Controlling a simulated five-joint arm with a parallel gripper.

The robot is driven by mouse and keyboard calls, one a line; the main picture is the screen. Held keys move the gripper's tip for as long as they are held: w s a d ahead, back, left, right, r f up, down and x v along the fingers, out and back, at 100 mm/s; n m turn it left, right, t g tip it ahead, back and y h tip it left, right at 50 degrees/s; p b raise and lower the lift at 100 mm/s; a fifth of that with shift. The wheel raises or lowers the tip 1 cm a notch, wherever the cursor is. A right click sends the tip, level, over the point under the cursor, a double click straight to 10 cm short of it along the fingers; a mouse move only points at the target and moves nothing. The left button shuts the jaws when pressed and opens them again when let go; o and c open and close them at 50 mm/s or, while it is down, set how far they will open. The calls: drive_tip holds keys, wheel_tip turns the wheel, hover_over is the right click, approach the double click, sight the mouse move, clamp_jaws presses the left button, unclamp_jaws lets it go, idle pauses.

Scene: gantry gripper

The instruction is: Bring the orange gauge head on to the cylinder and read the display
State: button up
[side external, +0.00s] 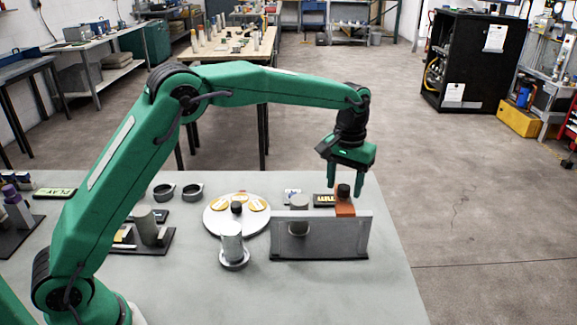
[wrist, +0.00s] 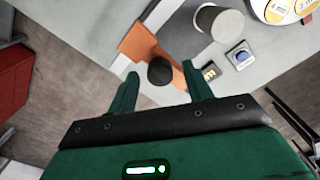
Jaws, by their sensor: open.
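A white disc (side external: 215,220) with orange labels and a metal post on a round base (side external: 232,250) are left. A blue button (wrist: 240,54) is near the display. The table's right side is clear.

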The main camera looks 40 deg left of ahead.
drive_tip(key=shift+f, duration=0.1)
clamp_jaws()
drive_tip(key=s+a, duration=0.7)
drive_tip(key=shift+a, duration=0.15)
idle(0.6)
drive_tip(key=shift+s, duration=0.1)
unclamp_jaws()
wheel_tip(320, 180, up, 8)
idle(0.7)
